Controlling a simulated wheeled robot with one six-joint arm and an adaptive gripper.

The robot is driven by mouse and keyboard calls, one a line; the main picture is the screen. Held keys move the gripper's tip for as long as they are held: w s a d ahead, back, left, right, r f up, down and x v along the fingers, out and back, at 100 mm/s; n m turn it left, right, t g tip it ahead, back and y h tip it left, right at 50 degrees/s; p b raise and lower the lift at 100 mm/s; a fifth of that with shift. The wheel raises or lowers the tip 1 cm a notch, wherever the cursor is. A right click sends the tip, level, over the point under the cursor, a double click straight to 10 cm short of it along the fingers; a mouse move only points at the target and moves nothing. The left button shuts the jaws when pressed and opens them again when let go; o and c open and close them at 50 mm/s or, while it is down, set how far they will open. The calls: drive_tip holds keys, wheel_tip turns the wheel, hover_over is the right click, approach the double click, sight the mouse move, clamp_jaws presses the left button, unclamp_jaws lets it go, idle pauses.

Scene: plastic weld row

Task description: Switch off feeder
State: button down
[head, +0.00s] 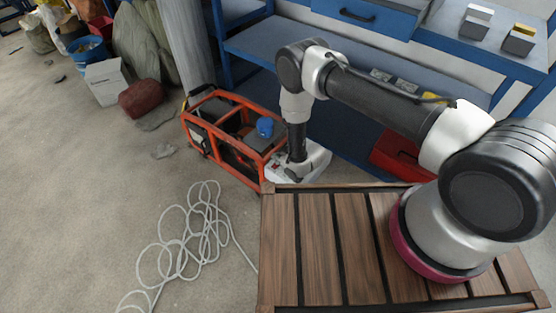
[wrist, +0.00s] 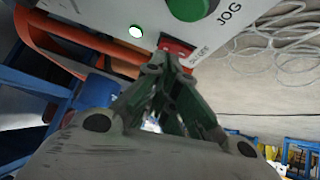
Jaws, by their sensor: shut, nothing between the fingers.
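The feeder is a white box (head: 316,164) beside an orange-framed machine in the head view. Its white panel (wrist: 105,12) fills the top of the wrist view. The panel has a green round knob (wrist: 190,7) by the word JOG, a small lit lamp (wrist: 136,32) and a red switch (wrist: 178,46) with a partly hidden label. My gripper (wrist: 167,62) is shut and empty, with its fingertips right at the red switch. I cannot tell whether they touch it. In the head view my gripper (head: 297,160) points down at the white box, and the switch is hard to make out.
The orange-framed machine (head: 213,92) stands left of the feeder. A blue workbench (head: 340,50) stands behind, with a red box (head: 397,155) below it. A pale coiled cable (head: 190,235) lies on the floor. The wooden slatted deck (head: 313,240) is in front.

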drive_tip(key=shift+f, duration=0.2)
drive_tip(key=shift+w+d+f, duration=0.15)
drive_tip(key=shift+f, duration=0.15)
idle(0.3)
